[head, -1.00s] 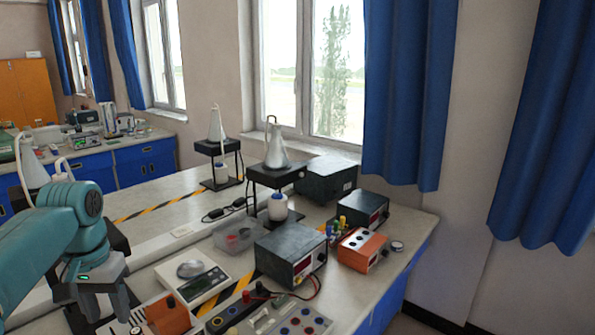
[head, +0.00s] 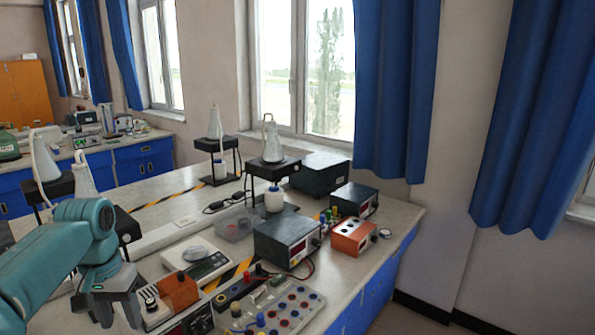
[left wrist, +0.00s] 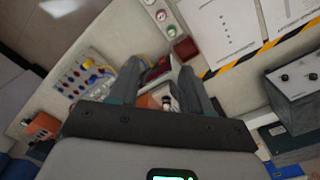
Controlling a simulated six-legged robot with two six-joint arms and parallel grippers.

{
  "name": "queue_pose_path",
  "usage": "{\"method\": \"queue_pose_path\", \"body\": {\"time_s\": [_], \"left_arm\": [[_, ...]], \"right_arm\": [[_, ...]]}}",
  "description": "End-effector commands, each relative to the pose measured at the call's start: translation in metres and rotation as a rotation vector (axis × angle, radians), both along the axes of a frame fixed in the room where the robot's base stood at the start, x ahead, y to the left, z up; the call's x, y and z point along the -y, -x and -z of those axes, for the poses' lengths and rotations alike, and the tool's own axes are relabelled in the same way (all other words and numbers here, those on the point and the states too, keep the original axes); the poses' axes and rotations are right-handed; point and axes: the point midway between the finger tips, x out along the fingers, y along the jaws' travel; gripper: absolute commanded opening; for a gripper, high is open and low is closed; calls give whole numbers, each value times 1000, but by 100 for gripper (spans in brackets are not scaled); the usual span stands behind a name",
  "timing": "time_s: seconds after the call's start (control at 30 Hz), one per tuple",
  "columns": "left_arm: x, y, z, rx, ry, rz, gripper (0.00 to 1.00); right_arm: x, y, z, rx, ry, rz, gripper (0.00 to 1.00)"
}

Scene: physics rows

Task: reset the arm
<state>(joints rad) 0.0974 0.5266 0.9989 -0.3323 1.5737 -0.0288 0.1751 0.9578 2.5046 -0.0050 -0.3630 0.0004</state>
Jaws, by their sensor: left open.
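My left arm comes in from the left in the head view. Its dark grey left gripper (head: 112,308) hangs over the near left part of the bench, fingers pointing down. In the left wrist view the left gripper (left wrist: 158,75) shows two fingers spread apart, with nothing held between them. A small orange device (head: 178,290) stands on the bench just right of the gripper in the head view. My right gripper is in neither view.
The bench (head: 160,215) is crowded. A balance (head: 197,262), a dark power supply (head: 286,240), an orange box (head: 354,236) and a panel with coloured sockets (head: 285,308) stand right of the gripper. Flasks on stands (head: 272,165) rise behind. Blue curtains (head: 395,90) hang at right.

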Motion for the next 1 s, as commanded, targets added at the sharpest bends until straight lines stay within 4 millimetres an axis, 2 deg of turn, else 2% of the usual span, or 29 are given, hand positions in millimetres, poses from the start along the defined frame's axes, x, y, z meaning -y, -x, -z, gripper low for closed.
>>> {"method": "queue_pose_path", "body": {"time_s": [0.2, 0.37, 0.47, 0.53, 0.6, 0.67, 0.7, 0.77, 0.8, 0.9, 1.0], "left_arm": [[28, -18, 66, 7, 40, 50, 48], [56, -21, 128, 14, 87, 81, 48], [82, -13, 180, 15, 132, 98, 48], [106, 1, 225, 17, 174, 102, 48], [132, 25, 272, 17, 221, 94, 48], [154, 52, 308, 18, 258, 76, 48], [167, 73, 328, 17, 280, 60, 48], [185, 106, 354, 15, 307, 33, 48], [195, 129, 368, 13, 320, 11, 48], [212, 182, 388, 9, 336, -41, 48], [219, 218, 394, 9, 337, -76, 48]], "right_arm": [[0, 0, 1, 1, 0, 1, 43], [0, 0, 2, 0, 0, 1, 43], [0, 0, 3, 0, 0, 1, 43], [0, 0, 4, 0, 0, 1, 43], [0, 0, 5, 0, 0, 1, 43], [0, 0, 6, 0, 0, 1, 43], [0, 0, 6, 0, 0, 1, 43], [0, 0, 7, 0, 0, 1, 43], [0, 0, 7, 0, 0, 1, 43], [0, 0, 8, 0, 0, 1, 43], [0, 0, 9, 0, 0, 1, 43]]}}
